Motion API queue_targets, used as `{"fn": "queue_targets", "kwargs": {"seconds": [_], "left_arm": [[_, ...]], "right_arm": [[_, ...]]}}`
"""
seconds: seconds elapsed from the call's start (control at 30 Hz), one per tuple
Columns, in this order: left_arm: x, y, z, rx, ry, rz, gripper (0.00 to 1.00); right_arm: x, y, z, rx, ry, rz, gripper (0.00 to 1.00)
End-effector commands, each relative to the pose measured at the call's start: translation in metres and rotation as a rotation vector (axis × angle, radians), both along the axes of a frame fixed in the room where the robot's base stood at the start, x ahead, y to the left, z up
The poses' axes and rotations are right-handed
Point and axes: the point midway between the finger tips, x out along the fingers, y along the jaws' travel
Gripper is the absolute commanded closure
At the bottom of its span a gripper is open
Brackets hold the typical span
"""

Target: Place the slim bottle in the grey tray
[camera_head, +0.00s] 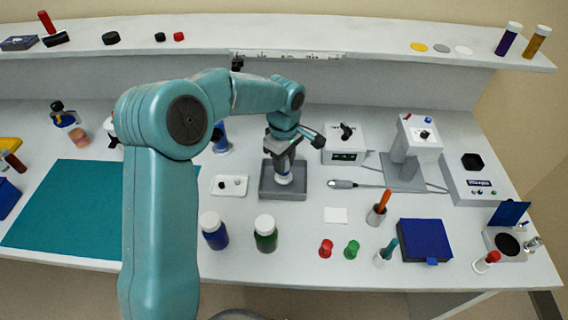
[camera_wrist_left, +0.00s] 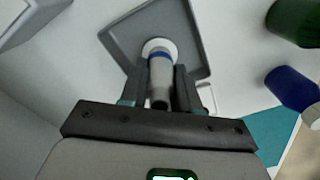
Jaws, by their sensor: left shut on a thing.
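The grey tray (camera_head: 267,194) lies on the bench near the middle of the head view, and it also shows in the left wrist view (camera_wrist_left: 118,37). My left gripper (camera_head: 284,170) points down over the tray and is shut on the slim bottle (camera_head: 285,179). In the left wrist view the bottle (camera_wrist_left: 160,68) is pale with a blue band and a wide white end, between the fingers (camera_wrist_left: 160,85). Its white end is over the tray floor; I cannot tell whether it touches. The fingers hide part of the bottle. My right gripper is not in view.
A blue bottle (camera_head: 215,236) and a green bottle (camera_head: 266,238) stand in front of the tray. A white plate (camera_head: 231,191) lies left of it. A white box (camera_head: 344,145) stands behind right, and a probe (camera_head: 343,184) lies right. A teal mat (camera_head: 70,205) is at left.

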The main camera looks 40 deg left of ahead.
Motion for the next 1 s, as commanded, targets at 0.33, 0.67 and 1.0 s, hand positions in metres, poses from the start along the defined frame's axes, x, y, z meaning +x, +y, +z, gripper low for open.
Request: {"fn": "queue_targets", "kwargs": {"seconds": [0.33,0.67,1.0], "left_arm": [[0.0,0.0,-0.016,-0.001,-0.001,0.001,1.0],[0.0,0.0,-0.019,-0.001,0.0,0.001,0.43],[0.0,0.0,-0.009,0.0,-0.002,0.001,0.43]], "right_arm": [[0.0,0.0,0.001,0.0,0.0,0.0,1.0],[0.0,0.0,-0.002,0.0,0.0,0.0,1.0],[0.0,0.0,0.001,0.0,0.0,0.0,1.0]]}}
